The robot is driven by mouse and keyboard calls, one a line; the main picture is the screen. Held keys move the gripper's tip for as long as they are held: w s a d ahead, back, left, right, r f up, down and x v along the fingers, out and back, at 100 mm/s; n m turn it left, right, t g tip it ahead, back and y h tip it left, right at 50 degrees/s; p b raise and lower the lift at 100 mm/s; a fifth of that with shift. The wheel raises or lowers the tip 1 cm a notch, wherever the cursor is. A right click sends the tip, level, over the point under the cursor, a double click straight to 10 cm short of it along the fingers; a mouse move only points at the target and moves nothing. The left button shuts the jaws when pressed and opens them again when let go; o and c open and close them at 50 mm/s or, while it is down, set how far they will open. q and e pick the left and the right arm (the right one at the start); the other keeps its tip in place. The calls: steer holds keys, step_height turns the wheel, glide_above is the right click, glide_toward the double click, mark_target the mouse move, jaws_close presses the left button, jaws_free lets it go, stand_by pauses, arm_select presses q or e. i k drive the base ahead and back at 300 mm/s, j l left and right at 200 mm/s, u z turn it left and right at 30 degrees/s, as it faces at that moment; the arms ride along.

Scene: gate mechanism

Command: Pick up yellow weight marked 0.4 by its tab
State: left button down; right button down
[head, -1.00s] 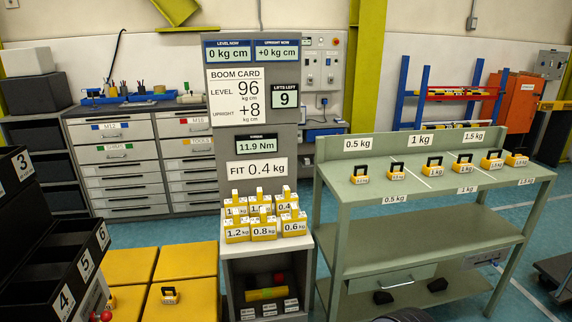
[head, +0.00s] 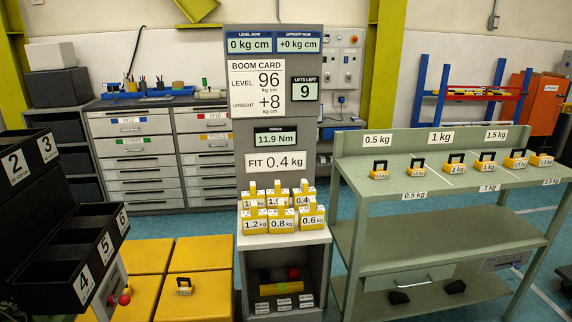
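The yellow weight marked 0.4 (head: 302,199) stands in the back row, at the right, on the small white-topped stand (head: 318,236) below the "FIT 0.4 kg" sign. Its upright yellow tab shows above it. The yellow weight marked 0.6 (head: 312,218) stands in front of it and hides its lower part. The weights marked 0.8 (head: 281,221) and 1.2 (head: 255,222) stand beside that in the front row. Two more yellow weights stand in the back row to the left, partly hidden. Neither of my grippers shows in the head view.
A green bench (head: 400,196) with several black-handled yellow weights stands at the right. Black numbered bins (head: 70,255) are at the left, near yellow blocks (head: 200,258) on the floor. Grey drawer cabinets (head: 135,165) stand behind. Blue floor shows between the stand and the bench.

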mark_target(300, 195)
steer(key=i+l+u, duration=0.1)
steer(key=i, duration=0.4)
steer(key=i+l+u, duration=0.1)
steer(key=i+l, duration=0.25)
steer(key=i, duration=0.15)
